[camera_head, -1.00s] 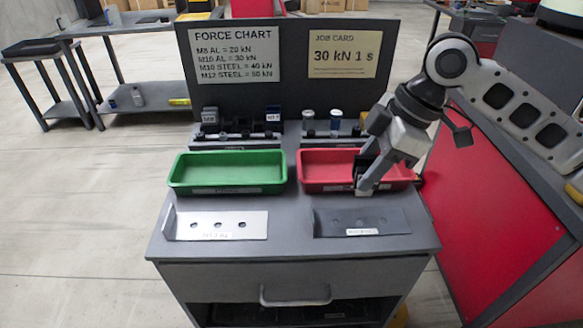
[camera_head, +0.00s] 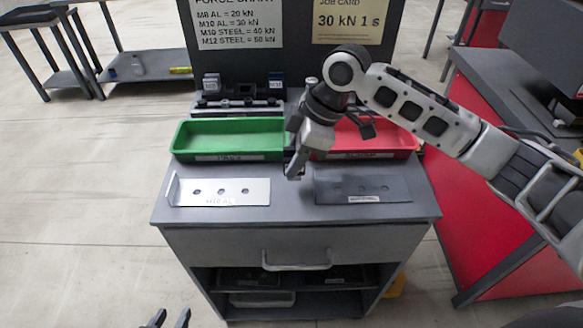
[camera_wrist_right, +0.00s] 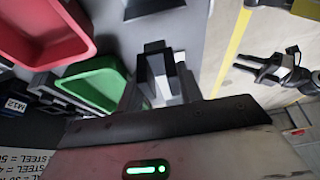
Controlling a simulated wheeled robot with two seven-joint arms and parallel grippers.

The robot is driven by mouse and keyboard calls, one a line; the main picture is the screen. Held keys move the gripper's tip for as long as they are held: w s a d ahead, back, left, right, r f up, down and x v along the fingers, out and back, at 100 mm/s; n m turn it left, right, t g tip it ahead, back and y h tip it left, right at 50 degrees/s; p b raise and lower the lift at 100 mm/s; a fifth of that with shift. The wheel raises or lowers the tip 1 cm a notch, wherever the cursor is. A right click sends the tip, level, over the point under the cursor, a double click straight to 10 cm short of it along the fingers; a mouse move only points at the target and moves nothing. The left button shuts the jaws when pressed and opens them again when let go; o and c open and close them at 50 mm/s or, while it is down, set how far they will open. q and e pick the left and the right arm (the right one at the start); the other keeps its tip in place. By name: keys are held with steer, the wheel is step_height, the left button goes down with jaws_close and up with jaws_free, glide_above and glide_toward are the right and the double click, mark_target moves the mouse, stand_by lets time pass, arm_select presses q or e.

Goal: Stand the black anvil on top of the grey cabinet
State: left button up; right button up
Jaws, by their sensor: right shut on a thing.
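The grey cabinet (camera_head: 292,212) stands in front of me with a drawer and an open lower shelf. My right gripper (camera_head: 292,172) is above its top, between the trays and near the two plates. It is shut on a small dark thing, taken to be the black anvil (camera_wrist_right: 154,47), mostly hidden by the fingers; it also shows in the right wrist view (camera_wrist_right: 168,78). I cannot tell whether the anvil touches the top. My left gripper (camera_head: 168,318) is low in front of the cabinet, its two fingertips apart and empty.
A green tray (camera_head: 229,156) and a red tray (camera_head: 375,155) stand at the back of the top. A pale plate (camera_head: 180,190) lies front left, a dark plate (camera_head: 362,184) front right. A bare strip lies between the plates. A red-sided bench (camera_head: 495,190) is at right.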

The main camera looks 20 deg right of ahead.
steer(key=shift+w+a+f, duration=0.15)
steer(key=shift+a+f, duration=0.15)
steer(key=shift+f, duration=1.6)
steer(key=o, duration=1.2)
steer(key=shift+f, duration=0.15)
steer(key=shift+o, duration=0.2)
steer(key=v, duration=1.2)
steer(key=shift+p, duration=0.3)
